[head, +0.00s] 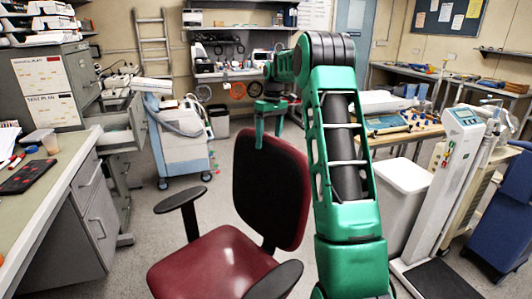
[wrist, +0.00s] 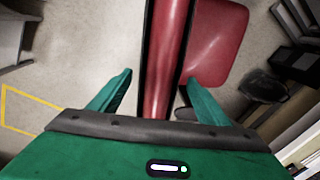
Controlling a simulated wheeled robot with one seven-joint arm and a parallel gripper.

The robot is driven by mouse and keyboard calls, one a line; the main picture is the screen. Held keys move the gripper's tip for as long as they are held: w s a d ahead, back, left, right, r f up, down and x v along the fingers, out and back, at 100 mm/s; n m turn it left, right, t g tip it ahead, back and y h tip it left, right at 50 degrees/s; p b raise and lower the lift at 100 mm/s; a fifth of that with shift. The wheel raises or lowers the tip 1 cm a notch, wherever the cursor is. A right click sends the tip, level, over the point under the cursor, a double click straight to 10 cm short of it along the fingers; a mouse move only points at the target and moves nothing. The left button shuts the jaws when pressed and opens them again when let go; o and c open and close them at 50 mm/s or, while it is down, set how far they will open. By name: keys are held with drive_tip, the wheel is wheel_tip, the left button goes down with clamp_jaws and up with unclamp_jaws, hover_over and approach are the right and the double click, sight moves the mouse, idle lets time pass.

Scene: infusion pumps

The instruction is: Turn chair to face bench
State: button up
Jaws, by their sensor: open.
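The red office chair (head: 213,264) with a black-and-red backrest (head: 272,190) and black armrests stands in the middle of the floor. Its seat points to the front left in the head view, toward the left bench (head: 66,182). My gripper (head: 269,128) is at the top of the backrest, fingers pointing down. In the wrist view my gripper (wrist: 158,80) is open, with one finger on each side of the red backrest edge (wrist: 165,40). Gaps show between the backrest and both fingers. The seat (wrist: 216,45) shows below on the right. The chair's base is hidden.
A white bin (head: 400,205) and a tall scale-like stand (head: 442,185) are at the right. A wheeled cart (head: 182,150) stands behind the chair to the left. Open drawers (head: 125,135) stick out near the left bench. Floor between chair and left bench is clear.

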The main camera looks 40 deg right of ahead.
drive_tip(key=shift+s+a+f, duration=0.1)
drive_tip(key=shift+a+f, duration=0.05)
drive_tip(key=shift+f, duration=1.15)
drive_tip(key=shift+a+f, duration=0.1)
drive_tip(key=shift+f, duration=1.15)
